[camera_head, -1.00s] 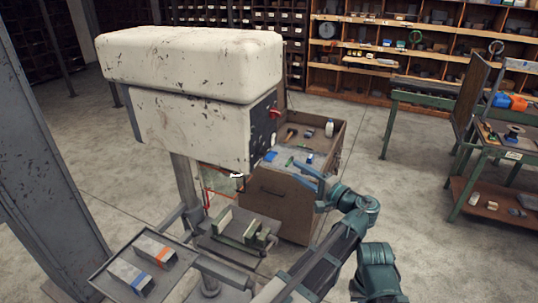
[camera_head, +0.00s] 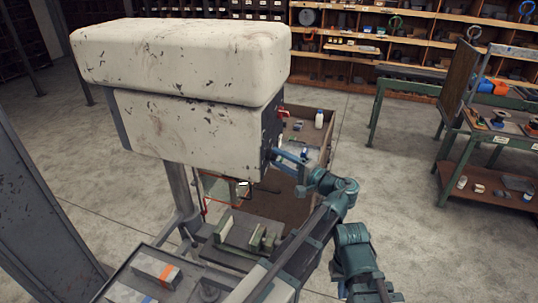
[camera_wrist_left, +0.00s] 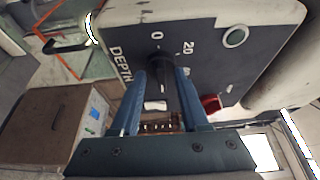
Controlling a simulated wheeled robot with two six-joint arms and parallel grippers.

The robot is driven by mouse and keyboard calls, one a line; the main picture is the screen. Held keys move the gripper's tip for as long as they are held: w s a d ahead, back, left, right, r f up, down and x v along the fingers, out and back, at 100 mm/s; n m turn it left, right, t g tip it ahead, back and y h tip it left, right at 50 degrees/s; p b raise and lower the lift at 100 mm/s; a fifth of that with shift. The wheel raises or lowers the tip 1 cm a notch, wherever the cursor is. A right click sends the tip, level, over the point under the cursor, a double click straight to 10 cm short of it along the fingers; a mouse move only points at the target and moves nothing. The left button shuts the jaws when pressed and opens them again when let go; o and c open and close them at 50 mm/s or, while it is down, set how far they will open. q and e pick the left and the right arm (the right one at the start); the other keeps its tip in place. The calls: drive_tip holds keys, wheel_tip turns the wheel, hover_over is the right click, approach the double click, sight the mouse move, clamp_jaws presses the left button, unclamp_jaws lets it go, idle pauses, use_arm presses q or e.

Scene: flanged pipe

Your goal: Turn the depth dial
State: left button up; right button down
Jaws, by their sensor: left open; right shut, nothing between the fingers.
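The depth dial (camera_wrist_left: 161,66) is a black knob on the dark panel (camera_wrist_left: 207,60) marked DEPTH, with 0 and 20 beside it in the left wrist view. My left gripper (camera_wrist_left: 160,80) is open, with its two blue fingers reaching up to either side of the dial. I cannot tell whether they touch it. In the head view, my left gripper (camera_head: 284,157) is at the right side of the white machine head (camera_head: 190,95), and the dial is hidden there. A teal part of another arm of mine shows lower right, but no right fingers are visible.
Below the machine is a vise (camera_head: 247,236). A tray (camera_head: 126,277) with metal blocks is front left. An open wooden cabinet (camera_head: 283,205) stands behind my left arm.

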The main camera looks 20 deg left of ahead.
use_arm(q)
drive_tip(key=shift+d, duration=0.15)
clamp_jaws()
idle(0.4)
drive_tip(key=shift+w+f+n+g+y+b, duration=0.15)
drive_tip(key=shift+n+g+y+b, duration=0.2)
drive_tip(key=shift+n+y+b, duration=0.95)
drive_tip(key=shift+f+n+g+y+b, duration=0.15)
drive_tip(key=shift+n+g+y+b, duration=0.2)
drive_tip(key=shift+n+b, duration=1.9)
drive_tip(key=shift+w+f+n+g+y+b, duration=0.15)
drive_tip(key=shift+n+g+y+b, duration=0.45)
drive_tip(key=shift+n, duration=2.45)
drive_tip(key=shift+s+n, duration=0.15)
drive_tip(key=shift+n, duration=0.15)
